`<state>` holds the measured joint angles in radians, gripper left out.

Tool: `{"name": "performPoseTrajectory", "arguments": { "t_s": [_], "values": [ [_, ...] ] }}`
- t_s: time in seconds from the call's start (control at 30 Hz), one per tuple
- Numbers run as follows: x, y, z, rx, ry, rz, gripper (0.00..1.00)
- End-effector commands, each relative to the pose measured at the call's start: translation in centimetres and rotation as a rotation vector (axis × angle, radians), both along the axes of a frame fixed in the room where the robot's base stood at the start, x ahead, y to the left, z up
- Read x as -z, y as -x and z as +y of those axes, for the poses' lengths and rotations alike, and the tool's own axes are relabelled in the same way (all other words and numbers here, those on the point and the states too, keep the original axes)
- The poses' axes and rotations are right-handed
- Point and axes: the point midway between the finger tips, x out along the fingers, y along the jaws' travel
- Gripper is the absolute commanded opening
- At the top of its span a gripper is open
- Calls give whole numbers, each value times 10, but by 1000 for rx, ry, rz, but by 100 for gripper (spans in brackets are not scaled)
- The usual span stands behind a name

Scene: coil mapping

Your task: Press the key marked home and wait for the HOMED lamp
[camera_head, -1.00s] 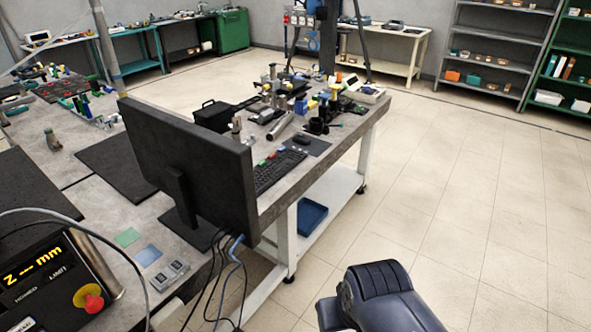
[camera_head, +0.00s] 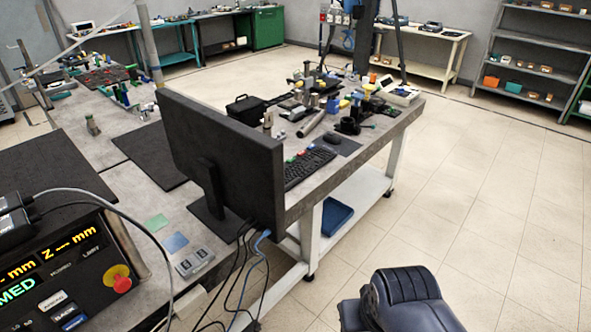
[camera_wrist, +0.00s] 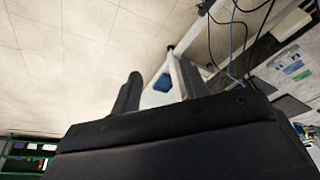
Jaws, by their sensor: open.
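The black control box (camera_head: 92,262) stands at the lower left of the head view, cut off by the frame edge. Its yellow displays show "mm" and "Z --- mm", with small, dim labels under them. Lit green letters "MED" (camera_head: 16,290) show at the left edge; anything before them is out of frame. Several keys (camera_head: 62,309) sit below, one of them blue; I cannot read which is marked home. In the wrist view my gripper (camera_wrist: 158,84) is open and empty, its fingers apart over the floor. It is away from the box.
A red stop knob on a yellow base (camera_head: 121,280) sits on the box's right side. A monitor (camera_head: 220,165), its cables, and a grey two-button block (camera_head: 195,262) are nearby. A cluttered workbench (camera_head: 375,152) stands beyond. The floor at right is clear.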

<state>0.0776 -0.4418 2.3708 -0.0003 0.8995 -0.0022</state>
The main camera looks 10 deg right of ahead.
Motion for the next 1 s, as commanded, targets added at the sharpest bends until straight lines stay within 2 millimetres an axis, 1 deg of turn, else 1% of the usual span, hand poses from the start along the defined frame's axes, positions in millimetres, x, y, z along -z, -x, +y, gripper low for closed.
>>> {"name": "performPoseTrajectory", "arguments": {
  "t_s": [0.03,0.07,0.5,1.0],
  "values": [
    [0,0,0,0,0,0,38],
    [0,0,0,0,0,0,36],
    [0,0,0,0,0,0,0],
    [0,0,0,0,0,0,0]
  ]
}}
